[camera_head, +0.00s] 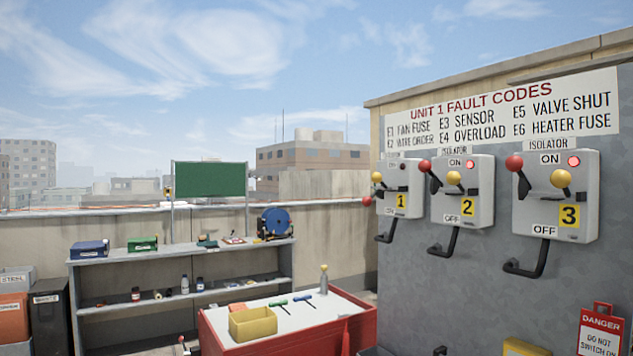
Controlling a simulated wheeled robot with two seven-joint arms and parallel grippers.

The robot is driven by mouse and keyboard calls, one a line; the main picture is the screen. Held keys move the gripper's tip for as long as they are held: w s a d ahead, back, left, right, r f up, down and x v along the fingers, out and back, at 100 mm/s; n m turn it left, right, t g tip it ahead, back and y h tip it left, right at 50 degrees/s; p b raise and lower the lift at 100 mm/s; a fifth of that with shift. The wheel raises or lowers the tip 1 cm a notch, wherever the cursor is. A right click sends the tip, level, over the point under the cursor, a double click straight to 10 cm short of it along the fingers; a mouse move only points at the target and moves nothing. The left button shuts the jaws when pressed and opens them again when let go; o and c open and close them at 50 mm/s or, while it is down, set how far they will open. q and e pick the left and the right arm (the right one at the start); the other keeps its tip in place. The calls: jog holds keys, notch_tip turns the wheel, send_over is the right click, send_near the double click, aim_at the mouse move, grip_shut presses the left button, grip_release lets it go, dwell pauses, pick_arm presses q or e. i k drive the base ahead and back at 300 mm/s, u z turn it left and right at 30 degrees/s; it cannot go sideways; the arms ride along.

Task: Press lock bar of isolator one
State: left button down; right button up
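Isolator one (402,200), a grey box with a yellow "1" label, is the leftmost of three on the grey wall, seen at a slant. A yellow ball (377,177) shows at its upper left and a red ball (367,201) lower, to its left. A black bent bar (384,238) hangs below it. I cannot tell which part is the lock bar. Isolator two (467,208) and isolator three (569,217) have red-ball handles raised near ON, and red lamps at their tops. Neither gripper is in view.
A red cart (235,343) with a yellow bin (252,323) and green and blue tools stands before the wall. A grey shelf (180,257) is behind it. A danger tag (601,328) hangs at lower right. Bins (48,318) stand at left.

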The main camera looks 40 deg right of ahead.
aim_at(377, 177)
jog(key=i, duration=1.45)
jog(key=z, duration=3.1)
